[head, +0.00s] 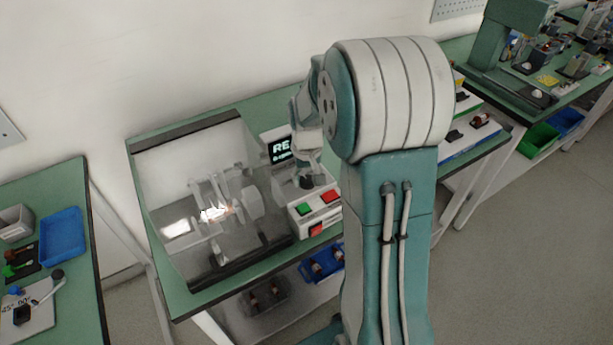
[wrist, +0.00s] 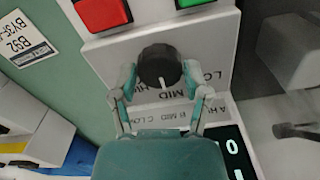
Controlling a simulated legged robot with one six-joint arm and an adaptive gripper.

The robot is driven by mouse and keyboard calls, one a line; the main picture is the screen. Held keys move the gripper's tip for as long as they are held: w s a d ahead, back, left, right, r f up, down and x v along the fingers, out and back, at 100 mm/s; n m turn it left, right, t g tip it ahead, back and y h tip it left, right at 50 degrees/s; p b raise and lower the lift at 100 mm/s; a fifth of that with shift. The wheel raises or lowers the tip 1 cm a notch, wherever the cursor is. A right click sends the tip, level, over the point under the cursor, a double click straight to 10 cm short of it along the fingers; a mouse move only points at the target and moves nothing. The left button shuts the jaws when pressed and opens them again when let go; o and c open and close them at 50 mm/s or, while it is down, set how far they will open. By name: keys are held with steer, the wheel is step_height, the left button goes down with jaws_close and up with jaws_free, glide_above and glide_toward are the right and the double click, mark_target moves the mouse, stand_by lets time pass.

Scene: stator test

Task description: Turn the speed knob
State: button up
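The speed knob (wrist: 157,62) is round and black, with a white pointer line toward the bottom of the wrist view. It sits on a light panel (wrist: 220,50) printed with LO, MID and HI type labels, partly covered by my gripper. My gripper (wrist: 160,77) has one finger on each side of the knob, with narrow gaps that look open. I cannot tell whether either pad touches it. In the head view my gripper (head: 307,172) points down over the control box (head: 318,205), and the dark knob (head: 306,182) shows just under it.
A red button (wrist: 103,12) and a green button lie close beyond the knob. A lit display (head: 280,148) is behind my gripper. A clear-covered machine (head: 180,165) stands to the left on the green bench. Blue bins (head: 322,264) are on the shelf below.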

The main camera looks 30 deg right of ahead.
mark_target(306, 179)
steer(key=o, duration=0.4)
steer(key=shift+s+f, duration=0.1)
steer(key=shift+s, duration=0.1)
steer(key=shift+c, duration=0.2)
steer(key=shift+w, duration=0.1)
step_height(306, 179, up, 12)
steer(key=shift+a, duration=0.1)
stand_by(0.3)
steer(key=s+a+r+n+t, duration=0.1)
steer(key=s+a+r+t, duration=0.1)
steer(key=s+a, duration=0.4)
steer(key=s+a+r+t, duration=0.3)
steer(key=s+a, duration=0.3)
steer(key=s, duration=0.7)
steer(key=shift+s+r+n+t, duration=0.2)
steer(key=shift+r+n+t, duration=0.1)
steer(key=shift+r+n, duration=0.15)
